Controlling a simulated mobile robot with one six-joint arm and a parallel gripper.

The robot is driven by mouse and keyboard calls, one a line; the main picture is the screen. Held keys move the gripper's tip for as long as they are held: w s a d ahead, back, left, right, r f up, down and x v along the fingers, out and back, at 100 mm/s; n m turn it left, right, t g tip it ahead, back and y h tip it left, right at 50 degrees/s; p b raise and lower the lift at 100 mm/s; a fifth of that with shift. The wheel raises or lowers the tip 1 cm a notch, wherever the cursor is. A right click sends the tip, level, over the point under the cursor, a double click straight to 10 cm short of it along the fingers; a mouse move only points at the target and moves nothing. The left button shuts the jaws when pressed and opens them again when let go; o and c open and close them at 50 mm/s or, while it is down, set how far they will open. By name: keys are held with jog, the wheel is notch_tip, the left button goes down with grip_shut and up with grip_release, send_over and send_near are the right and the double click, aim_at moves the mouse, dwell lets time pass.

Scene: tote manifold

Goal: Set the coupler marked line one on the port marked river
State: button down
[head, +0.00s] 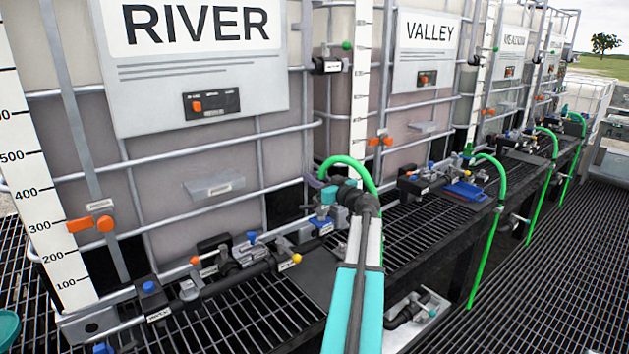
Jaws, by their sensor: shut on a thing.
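The tank marked RIVER (205,65) fills the left of the head view. My gripper (326,197) is right of this assembly, low before the gap between the RIVER and VALLEY tanks. It is shut on a coupler at the end of a green hose (358,166). My wrist hides most of the coupler, and no line marking on it is readable. A blue fitting (321,223) stands just below the gripper; whether they touch is unclear.
The VALLEY tank (428,50) and more tanks recede to the right, with green hoses (487,255) at their pipework. A blue tray (465,190) lies on the grating before VALLEY. Cage bars (170,155) stand close behind the pipework. The lower right grating (560,270) is clear.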

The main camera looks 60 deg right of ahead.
jog(key=shift+f+b, duration=1.65)
jog(key=shift+b, duration=0.5)
jog(key=shift+f, duration=0.1)
jog(key=c, duration=1.5)
grip_release()
jog(key=shift+o, duration=0.2)
jog(key=shift+s, duration=0.15)
jog(key=b+v, duration=0.3)
jog(key=v, duration=1)
jog(key=shift+s+a+b, duration=0.2)
jog(key=shift+s+b, duration=0.05)
jog(key=shift+b, duration=0.1)
